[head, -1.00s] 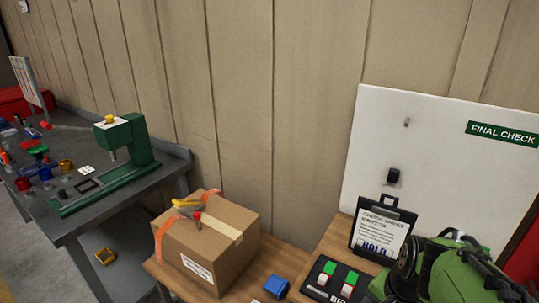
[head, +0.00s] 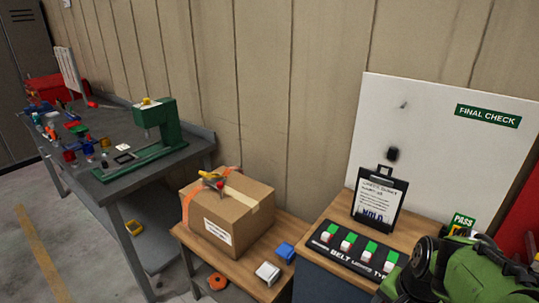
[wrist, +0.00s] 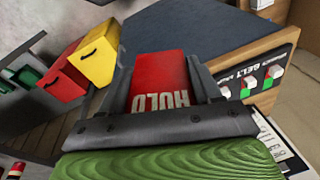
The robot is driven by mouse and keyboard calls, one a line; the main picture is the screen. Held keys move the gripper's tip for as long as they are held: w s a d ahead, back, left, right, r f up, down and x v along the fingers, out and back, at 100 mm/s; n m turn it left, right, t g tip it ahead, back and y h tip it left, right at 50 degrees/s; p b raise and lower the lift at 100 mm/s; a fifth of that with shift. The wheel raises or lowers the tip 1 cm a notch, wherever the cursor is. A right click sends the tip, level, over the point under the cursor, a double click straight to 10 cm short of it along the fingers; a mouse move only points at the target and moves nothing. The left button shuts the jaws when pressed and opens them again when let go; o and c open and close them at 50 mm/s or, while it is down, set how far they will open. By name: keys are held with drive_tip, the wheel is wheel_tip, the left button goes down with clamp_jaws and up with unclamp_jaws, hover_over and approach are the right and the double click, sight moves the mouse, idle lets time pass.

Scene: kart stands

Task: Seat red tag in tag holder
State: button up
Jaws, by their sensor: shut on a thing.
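My gripper (wrist: 168,90) is shut on a red tag (wrist: 158,82) with white lettering, upside down in the wrist view. The tag lies between the two dark fingers, with its far end showing past the palm. In the head view my green arm fills the lower right corner, and the fingers and red tag cannot be made out. A small dark block (head: 393,154) is fixed on the white FINAL CHECK board (head: 440,145). I cannot tell whether it is the tag holder. My arm is below and to the right of it.
A clipboard (head: 377,203) stands before the board, behind the belt switch panel (head: 352,249). A green PASS card (head: 462,220) is beside my arm. A carton (head: 244,221) sits on the low table. The wrist view shows yellow (wrist: 98,54) and red (wrist: 70,76) bins at left.

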drive_tip(key=w+a+f+n, duration=0.3)
drive_tip(key=w+f, duration=0.1)
drive_tip(key=f, duration=0.3)
drive_tip(key=w+a+f+n+y, duration=0.1)
drive_tip(key=w+a+f+n, duration=0.3)
drive_tip(key=f, duration=0.3)
drive_tip(key=w+a+f+n, duration=0.3)
drive_tip(key=w+a+f, duration=0.1)
drive_tip(key=f, duration=0.3)
drive_tip(key=shift+w+n+g, duration=0.3)
drive_tip(key=shift+n+g, duration=0.1)
drive_tip(key=shift+r, duration=0.1)
